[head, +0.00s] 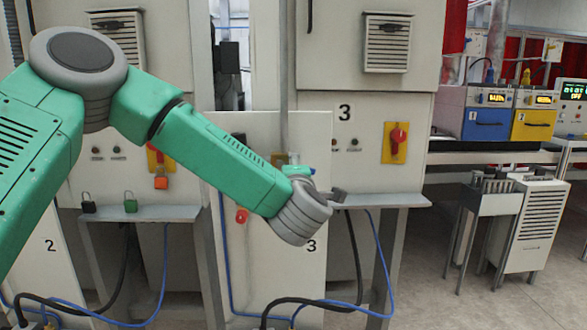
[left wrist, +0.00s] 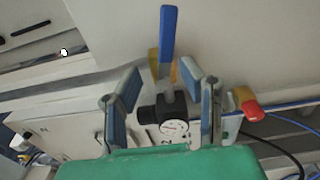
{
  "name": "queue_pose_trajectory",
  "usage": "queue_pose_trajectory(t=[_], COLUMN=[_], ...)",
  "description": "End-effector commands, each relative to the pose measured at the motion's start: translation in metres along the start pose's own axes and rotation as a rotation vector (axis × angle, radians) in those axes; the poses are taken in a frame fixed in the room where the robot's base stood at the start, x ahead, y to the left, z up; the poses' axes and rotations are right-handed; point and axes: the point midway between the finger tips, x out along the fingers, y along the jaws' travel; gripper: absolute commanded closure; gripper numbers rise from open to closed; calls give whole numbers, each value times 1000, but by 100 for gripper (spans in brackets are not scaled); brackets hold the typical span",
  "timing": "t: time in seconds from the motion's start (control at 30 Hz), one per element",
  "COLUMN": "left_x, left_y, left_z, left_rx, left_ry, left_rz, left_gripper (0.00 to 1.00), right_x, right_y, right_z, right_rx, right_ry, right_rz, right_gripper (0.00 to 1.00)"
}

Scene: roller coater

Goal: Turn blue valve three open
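The blue valve handle (left wrist: 169,35) stands upright in the picture in the left wrist view, on a fitting with a round white gauge (left wrist: 174,127) below it. My left gripper (left wrist: 163,88) is open. One finger is on each side of the valve fitting, with a visible gap to the handle. In the head view my left gripper (head: 338,196) is mostly hidden by its own wrist, in front of the cabinet marked 3. I cannot make out the blue handle there. My right gripper is not in view.
A red handle (left wrist: 251,110) is right of the fingers in the left wrist view. In the head view, a red knob (head: 242,215) is under my forearm, and a red switch (head: 397,139) is on the cabinet. A metal shelf (head: 385,201) juts out beside my gripper. Cables hang below.

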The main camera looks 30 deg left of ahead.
Motion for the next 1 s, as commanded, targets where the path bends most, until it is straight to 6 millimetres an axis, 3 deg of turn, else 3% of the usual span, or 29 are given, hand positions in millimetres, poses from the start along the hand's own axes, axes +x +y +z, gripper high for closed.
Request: queue_pose_trajectory(t=[0.2,0.4,0.77,0.9,1.0], left_x=[-47,-74,-80,-80,-81], left_y=[-1,-1,-1,-8,-30], left_z=[-2,-3,-4,-6,-11], left_rx=[1,0,-1,-35,-177], left_ry=[-2,0,3,-3,-26], left_rz=[-3,-2,-2,1,15], left_gripper=[65,65,65,100,100], right_x=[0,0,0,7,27], right_y=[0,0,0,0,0], right_z=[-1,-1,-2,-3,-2], right_rx=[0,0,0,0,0], right_ry=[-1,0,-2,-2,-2], right_rz=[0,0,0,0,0], right_gripper=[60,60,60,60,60])
